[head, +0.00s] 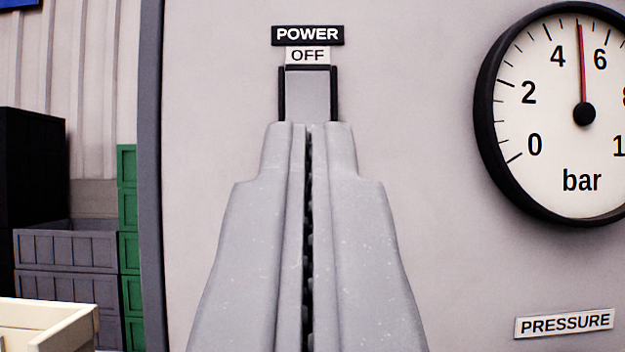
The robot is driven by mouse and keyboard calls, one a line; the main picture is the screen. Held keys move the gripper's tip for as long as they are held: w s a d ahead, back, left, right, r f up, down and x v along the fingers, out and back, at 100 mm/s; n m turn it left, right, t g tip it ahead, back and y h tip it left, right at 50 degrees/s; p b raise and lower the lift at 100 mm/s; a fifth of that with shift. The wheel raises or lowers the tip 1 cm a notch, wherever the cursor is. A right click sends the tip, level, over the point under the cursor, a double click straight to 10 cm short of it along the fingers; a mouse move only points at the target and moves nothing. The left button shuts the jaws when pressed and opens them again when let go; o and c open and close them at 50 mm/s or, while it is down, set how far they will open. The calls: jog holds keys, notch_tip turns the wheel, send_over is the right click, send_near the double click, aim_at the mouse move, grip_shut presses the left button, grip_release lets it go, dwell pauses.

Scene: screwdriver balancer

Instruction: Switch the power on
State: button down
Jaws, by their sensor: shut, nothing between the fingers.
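The power switch (308,92) is a grey rocker in a black frame on the light grey panel (420,270). A black label reading POWER (307,35) is above it, with a white label reading OFF (307,55) between them. My gripper (308,130) is shut and empty, its fingers pointing up the picture at the switch. The fingertips overlap the lower part of the switch and hide it. I cannot tell whether they touch it.
A round pressure gauge (550,130) in bar sits on the panel at the right, its red needle between 4 and 6. A PRESSURE label (564,323) is below it. Left of the panel edge stand grey crates (68,250), green crates (128,240) and a cream bin (45,320).

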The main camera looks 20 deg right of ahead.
aim_at(308, 108)
jog(key=w+d+r+b, duration=0.1)
jog(key=w+d, duration=0.1)
jog(key=w, duration=0.4)
jog(key=shift+r, duration=0.15)
jog(key=shift+a, duration=0.1)
